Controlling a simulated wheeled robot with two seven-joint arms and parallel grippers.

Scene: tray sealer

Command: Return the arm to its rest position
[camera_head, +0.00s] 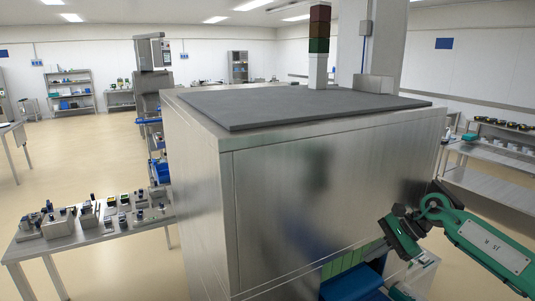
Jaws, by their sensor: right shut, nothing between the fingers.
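My right arm (490,245), green with a pale label plate, comes in from the right edge. Its gripper (402,236) is at the lower right, in front of the steel machine's right side. The gripper is shut, and I see nothing held in it. The big steel tray sealer (300,200) with a dark grey flat top fills the middle of the view. My left arm and gripper are not in view.
A blue part (355,283) sits low at the machine's front, below my right gripper. A steel table (95,238) with several small devices stands at the left. A steel bench (495,165) stands at the right. Open floor lies at the far left.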

